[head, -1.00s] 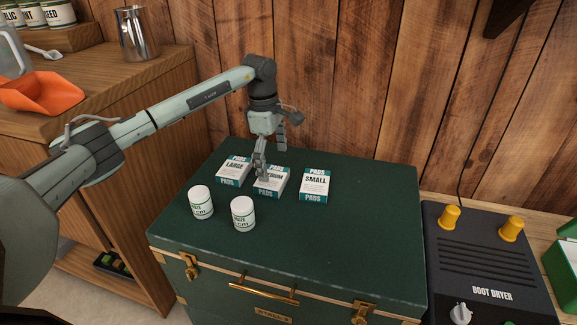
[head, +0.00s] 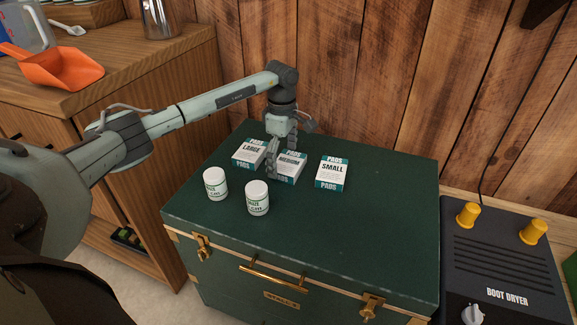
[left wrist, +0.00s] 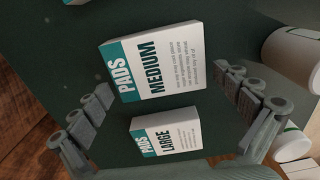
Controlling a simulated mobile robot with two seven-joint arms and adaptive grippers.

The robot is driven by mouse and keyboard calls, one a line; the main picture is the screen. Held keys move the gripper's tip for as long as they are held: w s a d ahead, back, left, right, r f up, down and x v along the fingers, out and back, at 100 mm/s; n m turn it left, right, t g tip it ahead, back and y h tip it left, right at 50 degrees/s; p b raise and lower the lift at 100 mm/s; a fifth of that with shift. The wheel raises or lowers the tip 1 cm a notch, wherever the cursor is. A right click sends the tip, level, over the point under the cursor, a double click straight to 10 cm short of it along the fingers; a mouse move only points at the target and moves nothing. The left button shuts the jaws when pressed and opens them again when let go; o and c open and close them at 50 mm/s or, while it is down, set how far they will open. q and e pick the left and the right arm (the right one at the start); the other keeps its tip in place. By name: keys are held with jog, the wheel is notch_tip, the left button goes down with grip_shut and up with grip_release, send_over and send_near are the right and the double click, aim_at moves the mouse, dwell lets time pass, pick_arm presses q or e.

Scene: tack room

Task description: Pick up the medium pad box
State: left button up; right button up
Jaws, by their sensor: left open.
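The medium pad box (head: 291,168) is white with teal bands and lies on the green trunk (head: 330,235), between the large and small pad boxes. My left gripper (head: 285,160) is open above it, with one finger in front of its left part in the head view. In the left wrist view the medium pad box (left wrist: 157,58) is at upper middle, between and beyond the two spread fingers of my left gripper (left wrist: 165,120). No contact shows. The large pad box (left wrist: 166,133) is below it in that view. My right gripper is not in view.
The large pad box (head: 249,153) is close on the left, the small pad box (head: 332,172) on the right. Two white jars (head: 257,198) stand in front. A boot dryer (head: 500,260) is right of the trunk. The wooden wall is behind. The trunk's right front is clear.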

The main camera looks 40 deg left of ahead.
pick_arm(q)
jog(key=shift+c, duration=0.2)
jog(key=c, duration=1)
jog(key=shift+r, duration=0.1)
